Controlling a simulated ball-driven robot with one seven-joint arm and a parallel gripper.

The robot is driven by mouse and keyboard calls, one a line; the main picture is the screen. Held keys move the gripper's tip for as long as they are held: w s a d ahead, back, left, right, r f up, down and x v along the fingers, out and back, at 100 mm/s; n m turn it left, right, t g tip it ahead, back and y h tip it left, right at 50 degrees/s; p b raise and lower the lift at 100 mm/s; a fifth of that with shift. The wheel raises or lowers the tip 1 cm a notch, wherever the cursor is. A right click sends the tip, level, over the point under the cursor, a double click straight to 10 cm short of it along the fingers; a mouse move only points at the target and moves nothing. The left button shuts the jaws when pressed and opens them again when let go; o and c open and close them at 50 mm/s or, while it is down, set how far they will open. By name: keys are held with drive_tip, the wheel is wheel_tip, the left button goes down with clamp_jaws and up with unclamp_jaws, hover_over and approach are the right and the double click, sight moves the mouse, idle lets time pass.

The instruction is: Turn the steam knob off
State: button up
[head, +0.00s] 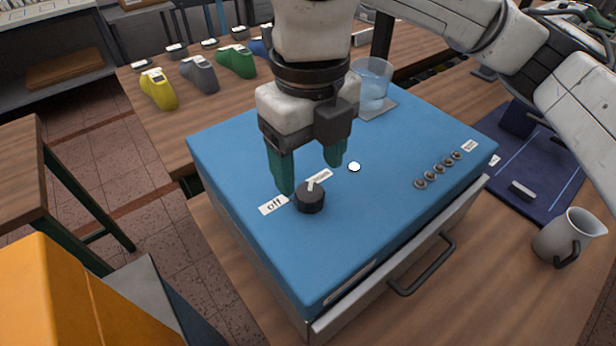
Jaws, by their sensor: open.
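The steam knob (311,200) is a short black cylinder on top of a blue box-shaped machine (390,165). A white mark shows at its far upper edge, beside a small white label (321,176) whose text I cannot read. A white "off" label (273,205) lies to the left of the knob. My gripper (310,178) points down with its two green fingers apart and nothing between them. It is over the machine just behind the knob in the picture; the left fingertip is close to the knob's upper left. I cannot tell whether it touches.
A round white lamp (354,167) and a row of several small buttons (437,170) are on the machine top. A clear water container (373,84) stands behind. A drawer handle (424,266) sticks out in front. A grey jug (568,238) stands right; coloured shoe lasts (199,74) stand back left.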

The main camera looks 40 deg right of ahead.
sight(310, 192)
drive_tip(key=shift+f, duration=2.25)
drive_tip(key=shift+s, duration=0.1)
drive_tip(key=c, duration=1.1)
